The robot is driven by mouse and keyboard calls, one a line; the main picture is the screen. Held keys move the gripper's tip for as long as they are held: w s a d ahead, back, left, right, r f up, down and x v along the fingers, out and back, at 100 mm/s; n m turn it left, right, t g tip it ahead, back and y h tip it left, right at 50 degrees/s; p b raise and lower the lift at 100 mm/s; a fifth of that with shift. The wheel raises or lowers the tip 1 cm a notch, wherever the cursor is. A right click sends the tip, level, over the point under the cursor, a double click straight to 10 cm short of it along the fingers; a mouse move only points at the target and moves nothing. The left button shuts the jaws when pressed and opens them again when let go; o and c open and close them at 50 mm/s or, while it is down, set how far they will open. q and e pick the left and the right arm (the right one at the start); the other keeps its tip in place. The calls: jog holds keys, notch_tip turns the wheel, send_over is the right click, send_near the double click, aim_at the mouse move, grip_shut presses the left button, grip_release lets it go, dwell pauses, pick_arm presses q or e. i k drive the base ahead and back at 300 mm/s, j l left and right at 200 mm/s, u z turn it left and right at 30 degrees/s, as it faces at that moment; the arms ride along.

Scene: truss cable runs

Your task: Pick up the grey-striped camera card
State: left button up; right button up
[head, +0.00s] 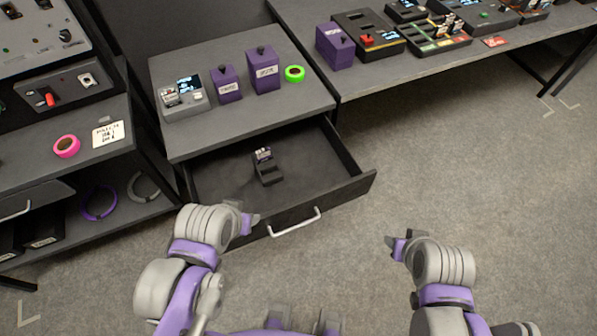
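A small card with a light, patterned face stands in a dark holder (268,172) inside the open drawer (318,165). The card (263,154) is too small for me to make out grey stripes. Another small pale card or part (170,96) shows at the left of the grey device on the cabinet top. My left gripper (249,212) is in front of the drawer's left front corner, apart from the holder, with its tips apart and nothing seen between them. My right gripper (399,238) is over the floor right of the drawer, also open and empty.
The grey device (195,100), two purple boxes (264,75) and a green tape roll (294,73) stand on the cabinet top. The drawer's handle (294,222) faces me. A left shelf holds a pink tape roll (66,146). The right table (380,68) carries several devices.

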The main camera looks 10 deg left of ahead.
aim_at(170, 99)
jog(key=u, duration=1.35)
